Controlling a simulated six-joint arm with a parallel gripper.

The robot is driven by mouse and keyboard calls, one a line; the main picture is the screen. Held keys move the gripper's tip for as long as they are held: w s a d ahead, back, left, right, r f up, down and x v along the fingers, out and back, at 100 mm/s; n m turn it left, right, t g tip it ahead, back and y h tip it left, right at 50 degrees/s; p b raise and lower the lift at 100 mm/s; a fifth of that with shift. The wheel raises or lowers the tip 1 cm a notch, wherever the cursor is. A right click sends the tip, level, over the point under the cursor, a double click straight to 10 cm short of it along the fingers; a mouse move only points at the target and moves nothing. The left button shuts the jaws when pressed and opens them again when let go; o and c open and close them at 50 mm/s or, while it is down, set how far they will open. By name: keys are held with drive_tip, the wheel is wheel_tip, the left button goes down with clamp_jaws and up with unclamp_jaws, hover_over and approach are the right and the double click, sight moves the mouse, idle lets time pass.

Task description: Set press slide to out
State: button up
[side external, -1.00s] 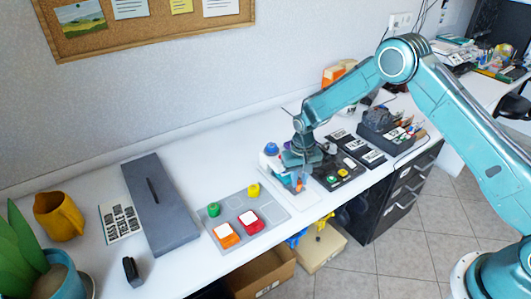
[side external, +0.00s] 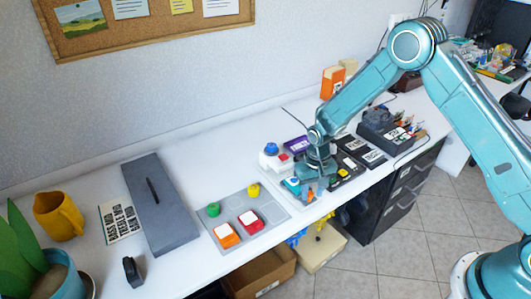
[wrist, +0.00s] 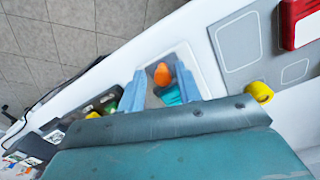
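My gripper (side external: 309,187) is low over a pale plate at the middle of the desk, near its front edge. In the wrist view the two blue fingers of my gripper (wrist: 160,69) stand apart, with an orange knob (wrist: 162,75) showing between them. I cannot tell whether either finger touches it. A teal part (wrist: 171,97) lies beside the knob on the pale plate (wrist: 207,70). This may be the press slide; no label shows. In the side view an orange bit (side external: 311,196) shows by the fingertips, and the arm hides much of the plate.
A grey panel (side external: 229,206) with orange, red, green and yellow parts lies left of the gripper. A white unit with a blue dome (side external: 271,148) and a purple box (side external: 296,144) stand behind. Black modules (side external: 361,151) lie right. The desk's front edge is close.

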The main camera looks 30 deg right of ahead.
drive_tip(key=shift+o, duration=0.3)
drive_tip(key=shift+w, duration=0.15)
drive_tip(key=shift+r, duration=0.15)
drive_tip(key=shift+w+r, duration=0.1)
drive_tip(key=shift+r, duration=0.35)
wheel_tip(320, 180, up, 13)
drive_tip(key=shift+f, duration=0.15)
